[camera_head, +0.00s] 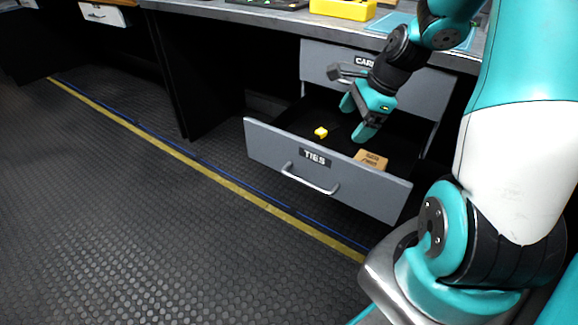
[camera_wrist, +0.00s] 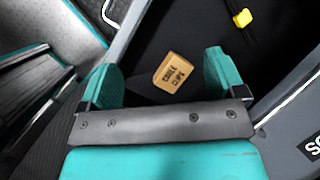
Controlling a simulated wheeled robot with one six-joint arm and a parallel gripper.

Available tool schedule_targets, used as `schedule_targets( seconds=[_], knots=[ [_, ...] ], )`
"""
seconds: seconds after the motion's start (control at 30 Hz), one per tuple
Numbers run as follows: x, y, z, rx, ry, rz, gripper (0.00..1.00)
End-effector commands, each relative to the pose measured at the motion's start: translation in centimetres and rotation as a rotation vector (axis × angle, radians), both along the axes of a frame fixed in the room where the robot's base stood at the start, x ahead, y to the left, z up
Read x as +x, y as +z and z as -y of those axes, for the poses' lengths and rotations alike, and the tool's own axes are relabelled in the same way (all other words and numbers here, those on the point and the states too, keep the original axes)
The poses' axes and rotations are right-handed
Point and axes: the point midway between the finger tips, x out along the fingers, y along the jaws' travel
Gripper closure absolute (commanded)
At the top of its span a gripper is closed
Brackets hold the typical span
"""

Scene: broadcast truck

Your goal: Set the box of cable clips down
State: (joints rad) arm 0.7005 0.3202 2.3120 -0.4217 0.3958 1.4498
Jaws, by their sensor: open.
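The box of cable clips (camera_head: 371,160) is a small tan box lying in the open drawer labelled TIES (camera_head: 262,141), near its front right corner. In the wrist view the box (camera_wrist: 174,72) shows dark printed lettering and lies between and beyond my fingertips. My gripper (camera_head: 357,118) is over the drawer, pointing down, above and behind the box. In the wrist view my gripper (camera_wrist: 168,80) has its two teal fingers wide apart, with clear gaps on both sides of the box. Nothing is held.
A small yellow item (camera_head: 321,132) lies in the same drawer, with a dark strip beside it in the wrist view. An upper drawer (camera_head: 425,92) with a partly hidden label is above. A yellow case (camera_head: 343,8) stands on the worktop. The floor at left is clear.

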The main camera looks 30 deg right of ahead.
Motion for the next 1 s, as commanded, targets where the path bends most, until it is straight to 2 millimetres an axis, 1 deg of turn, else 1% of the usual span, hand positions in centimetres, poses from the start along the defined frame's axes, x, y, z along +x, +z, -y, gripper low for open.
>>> schedule_targets(
  seconds=[0.03, 0.07, 0.1, 0.13, 0.17, 0.2, 0.27, 0.3, 0.4, 0.5, 0.6, 0.7, 1.0],
  knots=[
    [0.5, 2.0, -4.5, -0.051, 0.258, 0.048, 0.11],
    [0.3, 3.0, -7.1, -0.082, 0.42, 0.078, 0.11],
    [-0.1, 4.2, -10.3, -0.119, 0.637, 0.122, 0.11],
    [-0.8, 5.0, -12.7, -0.146, 0.798, 0.157, 0.11],
    [-1.6, 5.8, -15.0, -0.171, 0.959, 0.192, 0.11],
    [-2.9, 6.8, -17.7, -0.202, 1.168, 0.243, 0.11],
    [-5.2, 8.0, -21.2, -0.243, 1.464, 0.322, 0.11],
    [-6.9, 8.7, -23.2, -0.265, 1.646, 0.376, 0.11],
    [-10.7, 9.9, -26.5, -0.305, 2.02, 0.498, 0.11],
    [-13.5, 10.5, -28.1, -0.328, 2.267, 0.588, 0.11],
    [-14.9, 10.8, -28.7, -0.339, 2.393, 0.639, 0.11],
    [-15.3, 10.8, -28.9, -0.34, 2.431, 0.654, 0.11],
    [-15.2, 10.8, -28.8, -0.341, 2.426, 0.652, 0.11]
  ],
)
